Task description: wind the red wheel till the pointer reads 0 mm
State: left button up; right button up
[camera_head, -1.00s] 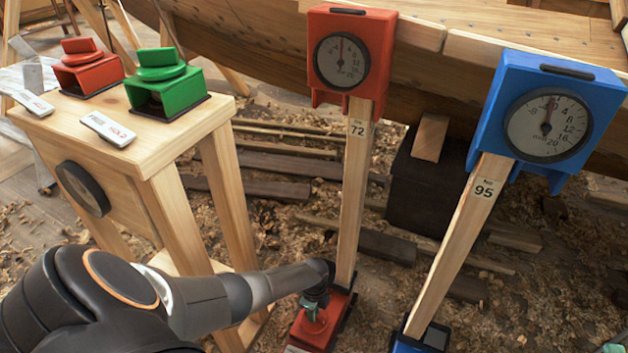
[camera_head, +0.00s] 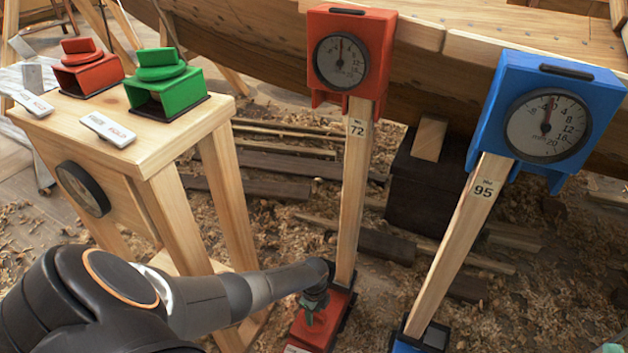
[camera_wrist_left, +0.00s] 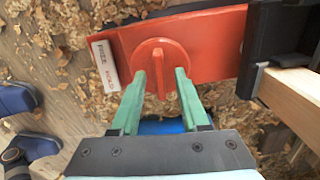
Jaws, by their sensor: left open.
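The red wheel (camera_wrist_left: 161,62) is a round disc with a raised ridge on a red base plate (camera_wrist_left: 215,45), seen in the left wrist view. My left gripper (camera_wrist_left: 161,76) is open, its green fingers on either side of the ridge with small gaps. In the head view my left gripper (camera_head: 314,304) reaches down over the red base (camera_head: 316,326) and hides most of the wheel. The red gauge (camera_head: 341,62) stands on a wooden post marked 72. Its dark pointer points nearly straight up; the exact reading is too small to tell. My right gripper is not visible.
A blue gauge (camera_head: 546,124) on a post marked 95 stands to the right. A wooden stand (camera_head: 160,150) at the left carries a red block (camera_head: 88,72) and a green block (camera_head: 167,85). The hull (camera_head: 250,45) lies behind; shavings cover the ground.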

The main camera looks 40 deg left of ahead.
pick_arm(q)
notch_tip(320, 180, up, 12)
jog(key=p, duration=0.9)
jog(key=shift+r, duration=0.2)
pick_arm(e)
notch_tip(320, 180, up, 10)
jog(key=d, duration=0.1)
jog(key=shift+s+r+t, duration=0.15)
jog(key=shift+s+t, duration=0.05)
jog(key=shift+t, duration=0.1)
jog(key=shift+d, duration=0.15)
